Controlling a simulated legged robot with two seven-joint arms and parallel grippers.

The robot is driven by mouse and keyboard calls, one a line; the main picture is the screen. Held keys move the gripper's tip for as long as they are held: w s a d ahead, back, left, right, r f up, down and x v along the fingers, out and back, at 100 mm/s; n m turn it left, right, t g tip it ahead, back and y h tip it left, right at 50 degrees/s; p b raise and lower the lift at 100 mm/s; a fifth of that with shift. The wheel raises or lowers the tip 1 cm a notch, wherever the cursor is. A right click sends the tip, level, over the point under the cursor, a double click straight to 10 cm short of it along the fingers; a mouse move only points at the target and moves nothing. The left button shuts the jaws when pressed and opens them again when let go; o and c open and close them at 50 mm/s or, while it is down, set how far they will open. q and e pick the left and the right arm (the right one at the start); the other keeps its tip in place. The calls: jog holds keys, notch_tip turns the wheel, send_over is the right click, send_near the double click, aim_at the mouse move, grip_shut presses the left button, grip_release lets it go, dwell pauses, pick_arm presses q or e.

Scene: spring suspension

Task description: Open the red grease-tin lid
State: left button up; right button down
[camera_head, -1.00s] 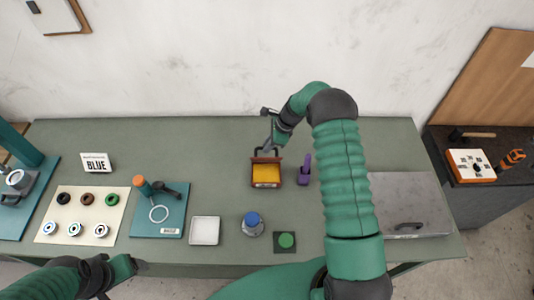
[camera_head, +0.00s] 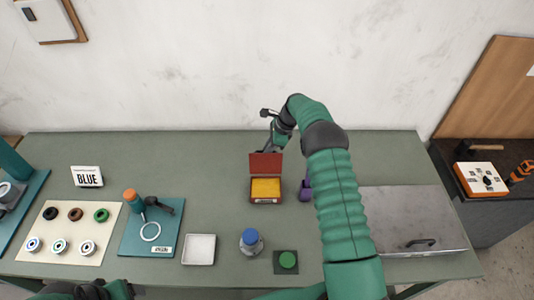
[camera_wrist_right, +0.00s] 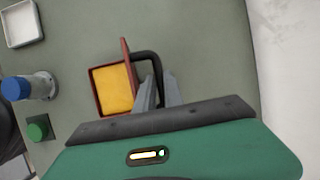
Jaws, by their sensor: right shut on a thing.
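The red grease tin (camera_head: 266,201) sits near the middle of the table with yellow grease showing inside. Its red lid (camera_head: 265,163) stands raised at the tin's back edge. In the right wrist view the lid (camera_wrist_right: 126,62) shows nearly edge-on beside the open tin (camera_wrist_right: 93,88). A black bent handle (camera_wrist_right: 151,58) rises from the lid. My right gripper (camera_wrist_right: 160,92) is shut on this handle, behind the lid. In the head view my right gripper (camera_head: 274,142) is partly hidden by its arm. My left gripper (camera_head: 92,291) is at the bottom edge, cut off, its jaws unclear.
A purple object (camera_head: 305,190) stands just right of the tin. A blue-capped container (camera_head: 251,241), a green button (camera_head: 288,260) and a white tray (camera_head: 199,249) lie in front. A metal plate with a handle (camera_head: 410,220) is at right. The table behind the tin is mostly clear.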

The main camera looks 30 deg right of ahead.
pick_arm(q)
jog(key=shift+s+a+f, duration=0.1)
jog(key=shift+f, duration=0.15)
pick_arm(e)
jog(key=shift+w+d, duration=0.35)
jog(key=shift+d, duration=0.15)
jog(key=c, duration=1.7)
grip_release()
jog(key=shift+w+f, duration=0.1)
jog(key=shift+f, duration=0.05)
jog(key=shift+o, duration=1.2)
jog(key=shift+w+d+f, duration=0.35)
jog(key=shift+w+f, duration=0.1)
jog(key=shift+w, duration=0.05)
pick_arm(q)
jog(key=shift+w+d+f, duration=0.1)
jog(key=shift+w+d, duration=0.45)
jog(key=shift+w, duration=0.1)
pick_arm(e)
jog(key=shift+a+r, duration=0.15)
jog(key=shift+r, duration=0.1)
